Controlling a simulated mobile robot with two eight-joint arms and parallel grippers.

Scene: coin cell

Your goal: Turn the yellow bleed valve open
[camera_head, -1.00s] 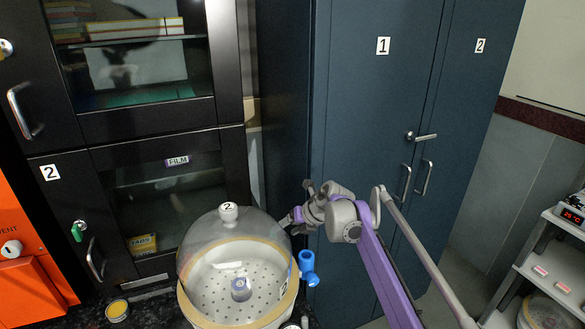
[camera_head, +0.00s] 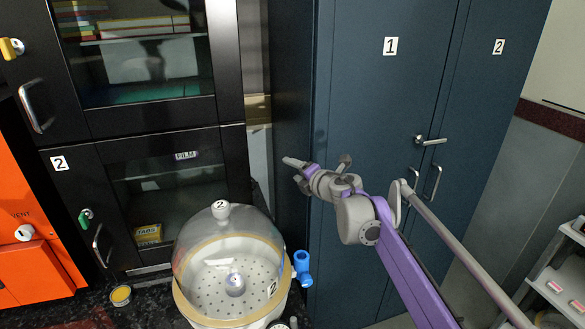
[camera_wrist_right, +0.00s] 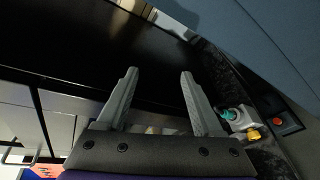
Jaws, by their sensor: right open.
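In the right wrist view a small yellow part (camera_wrist_right: 253,134) sits at the right, beside a teal fitting (camera_wrist_right: 230,113); it may be the bleed valve, but its setting cannot be read. My right gripper (camera_head: 312,166) is raised above and right of the glass dome, in front of the blue cabinet. In the right wrist view its two fingers (camera_wrist_right: 158,73) are apart with nothing between them. The yellow part lies just outside the right finger in that picture, and I see no contact. My left gripper is not in view.
A glass-domed vessel (camera_head: 186,285) marked 2 stands on the dark counter, with a blue valve (camera_head: 302,268) at its right side. A yellow tin (camera_head: 121,295) lies at left. A black cabinet (camera_head: 160,127) and blue cabinet (camera_head: 380,110) stand behind. A red button (camera_wrist_right: 277,121) shows in the wrist view.

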